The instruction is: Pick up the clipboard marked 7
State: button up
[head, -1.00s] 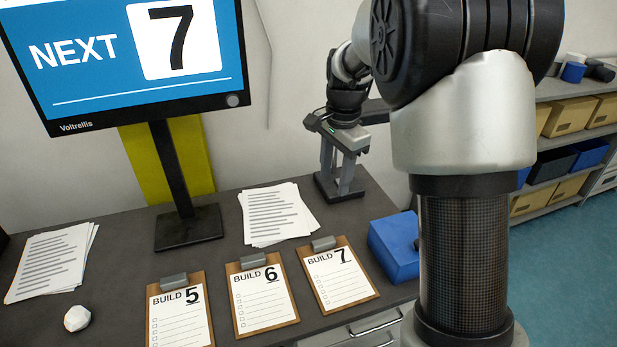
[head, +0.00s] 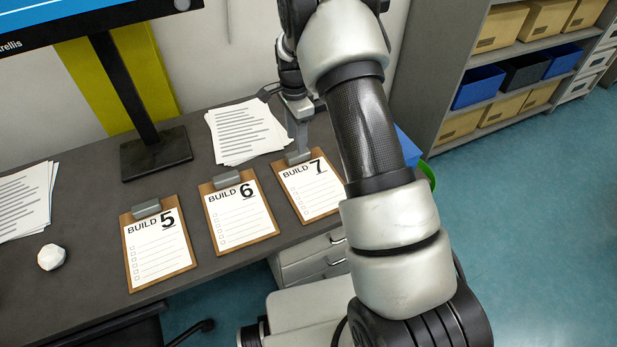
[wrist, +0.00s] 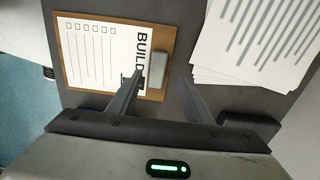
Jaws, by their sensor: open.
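The clipboard marked 7 (head: 312,188) lies flat on the dark desk, the rightmost of three, with a grey clip (head: 298,157) at its top edge. My gripper (head: 299,146) is at the top end of this clipboard, partly hidden behind my arm. In the wrist view a clipboard (wrist: 92,55) reading BUILD shows, its number covered by a finger. My open gripper (wrist: 160,78) has its fingertips on either side of the grey clip (wrist: 156,68) in that picture. Whether they touch it I cannot tell.
Clipboards marked 6 (head: 240,215) and 5 (head: 158,250) lie to the left. A paper stack (head: 243,133) lies behind them. A monitor stand (head: 155,152), more papers (head: 25,203) and a white lump (head: 51,257) are further left. A blue box (head: 408,148) is partly hidden behind my arm.

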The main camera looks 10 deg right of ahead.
jog(key=f, duration=0.5)
jog(key=shift+s+d+f+b, duration=0.1)
jog(key=shift+s+f+b, duration=0.15)
jog(key=shift+f+b, duration=0.15)
grip_shut()
